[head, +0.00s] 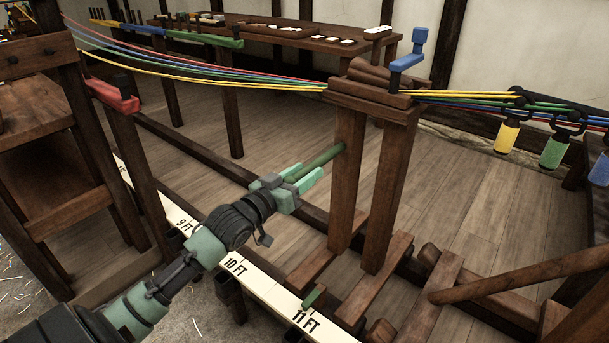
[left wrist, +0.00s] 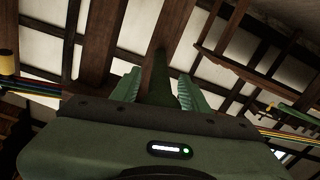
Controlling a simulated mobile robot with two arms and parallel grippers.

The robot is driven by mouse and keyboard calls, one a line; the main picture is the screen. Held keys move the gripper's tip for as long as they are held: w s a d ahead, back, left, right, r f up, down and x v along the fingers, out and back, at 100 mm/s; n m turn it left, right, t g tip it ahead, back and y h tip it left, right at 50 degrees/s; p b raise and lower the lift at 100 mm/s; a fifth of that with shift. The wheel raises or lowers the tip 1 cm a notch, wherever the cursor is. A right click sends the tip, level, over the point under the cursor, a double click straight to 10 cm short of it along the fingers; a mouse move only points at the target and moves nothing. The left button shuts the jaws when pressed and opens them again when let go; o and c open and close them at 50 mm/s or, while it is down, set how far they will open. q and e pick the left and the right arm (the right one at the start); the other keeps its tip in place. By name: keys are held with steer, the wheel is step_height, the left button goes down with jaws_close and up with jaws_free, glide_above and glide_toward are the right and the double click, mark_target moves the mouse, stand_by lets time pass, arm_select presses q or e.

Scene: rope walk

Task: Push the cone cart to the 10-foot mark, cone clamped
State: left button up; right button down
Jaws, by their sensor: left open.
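The cone cart (head: 345,190) is a dark wooden frame with two upright posts. The cone (head: 375,76) sits on top, with a blue clamp handle (head: 408,62) standing above its right end. A green push handle (head: 325,156) sticks out of the left post. My left gripper (head: 302,179) is open, its fingers on either side of the handle's end; I cannot tell if they touch it. The left wrist view shows the handle (left wrist: 160,85) between the spread fingers. A green pointer (head: 311,298) on the cart's foot lies by the scale (head: 262,285), close to 11 FT. My right gripper is not in view.
Coloured strands (head: 220,72) run from the left through the cart top to weighted hooks (head: 508,135) at right. A red lever (head: 113,95) is on a left post. A bench (head: 300,40) stands behind. The rail left of the cart looks clear.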

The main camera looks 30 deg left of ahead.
arm_select(q)
steer(key=shift+w, duration=0.1)
jaws_close()
stand_by(1.4)
